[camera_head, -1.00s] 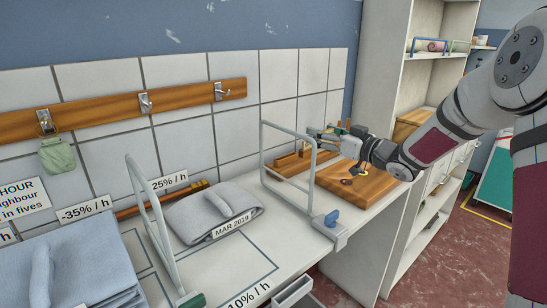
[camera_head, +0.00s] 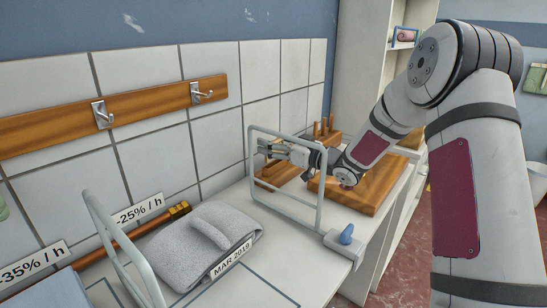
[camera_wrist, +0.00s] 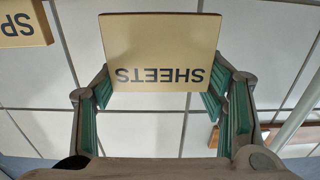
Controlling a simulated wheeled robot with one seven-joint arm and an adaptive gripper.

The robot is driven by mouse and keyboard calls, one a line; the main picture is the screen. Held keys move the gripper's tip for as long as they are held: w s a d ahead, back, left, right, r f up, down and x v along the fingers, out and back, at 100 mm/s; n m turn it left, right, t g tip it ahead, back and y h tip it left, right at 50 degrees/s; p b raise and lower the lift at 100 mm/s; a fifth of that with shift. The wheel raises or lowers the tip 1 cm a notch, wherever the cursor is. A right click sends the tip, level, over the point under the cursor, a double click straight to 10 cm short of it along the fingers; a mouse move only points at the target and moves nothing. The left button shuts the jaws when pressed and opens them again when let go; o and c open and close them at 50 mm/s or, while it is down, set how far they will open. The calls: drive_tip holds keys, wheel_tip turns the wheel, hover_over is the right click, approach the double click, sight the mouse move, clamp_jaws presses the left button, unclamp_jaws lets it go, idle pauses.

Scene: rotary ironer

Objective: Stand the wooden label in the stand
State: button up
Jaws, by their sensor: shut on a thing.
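The wooden label (camera_wrist: 160,55), a pale board reading "SHEETS" upside down, sits between the green finger pads in the wrist view. My gripper (camera_wrist: 160,95) is shut on it. In the head view my gripper (camera_head: 268,150) is seen through the wire frame, near the tiled wall and above a low wooden strip (camera_head: 268,184), which may be the stand. The fingers and wrist hide part of that strip. The label is too small to make out clearly in the head view. A second label (camera_wrist: 22,22) reading "SP" shows at the wrist view's top left.
A grey wire frame (camera_head: 322,185) stands on the bench in front of my gripper. A thick wooden board (camera_head: 372,190) lies under my forearm. Wooden pegs (camera_head: 325,128) stand behind. A folded grey cloth (camera_head: 200,245) lies left, beside a copper pipe (camera_head: 130,235).

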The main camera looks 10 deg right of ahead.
drive_tip(key=shift+f, duration=2)
drive_tip(key=shift+b, duration=0.3)
drive_tip(key=o, duration=0.9)
drive_tip(key=shift+s+d+r, duration=0.1)
drive_tip(key=shift+s+d, duration=0.05)
drive_tip(key=shift+s, duration=0.05)
drive_tip(key=p+v, duration=0.1)
drive_tip(key=v, duration=1)
drive_tip(key=shift+s+d, duration=0.15)
drive_tip(key=shift+s, duration=0.15)
drive_tip(key=shift+d, duration=0.1)
